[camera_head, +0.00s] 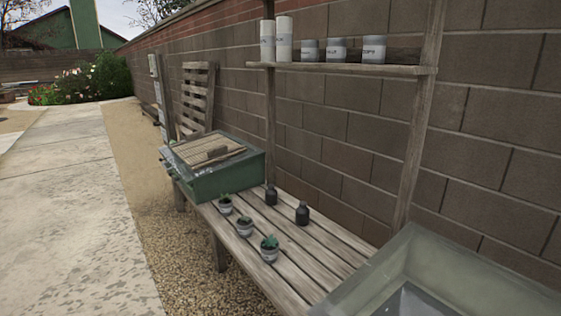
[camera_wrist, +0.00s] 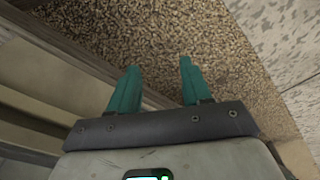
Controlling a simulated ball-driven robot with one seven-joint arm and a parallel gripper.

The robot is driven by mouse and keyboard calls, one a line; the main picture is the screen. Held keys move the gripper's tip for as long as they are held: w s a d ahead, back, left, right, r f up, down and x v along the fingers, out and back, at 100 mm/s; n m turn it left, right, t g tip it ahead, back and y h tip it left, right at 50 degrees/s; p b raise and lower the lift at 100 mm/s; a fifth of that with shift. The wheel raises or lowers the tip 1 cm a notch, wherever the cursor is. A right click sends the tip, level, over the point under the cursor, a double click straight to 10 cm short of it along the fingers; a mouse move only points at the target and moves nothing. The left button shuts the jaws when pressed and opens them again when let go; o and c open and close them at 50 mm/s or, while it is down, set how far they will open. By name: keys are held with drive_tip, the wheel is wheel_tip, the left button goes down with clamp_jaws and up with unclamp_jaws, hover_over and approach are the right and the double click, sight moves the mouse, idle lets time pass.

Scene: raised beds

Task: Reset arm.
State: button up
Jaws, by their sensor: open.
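My gripper (camera_wrist: 157,78) shows in the wrist view with its two teal fingers apart and nothing between them. Gravel lies below and beyond the fingertips. Pale wooden boards, likely the edge of the bench, run along the left of that view, close beside the left finger. My arm and gripper do not show in the head view.
A slatted wooden bench (camera_head: 300,262) runs along a block wall. It bears several small potted plants (camera_head: 269,248), two dark bottles (camera_head: 302,213) and a green box (camera_head: 215,180). A grey-green basin (camera_head: 395,258) fills the lower right. A shelf (camera_head: 340,68) holds several canisters. The paved path (camera_head: 70,220) is clear.

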wheel_tip(320, 180, up, 19)
drive_tip(key=p, duration=1.8)
drive_tip(key=shift+r, duration=0.1)
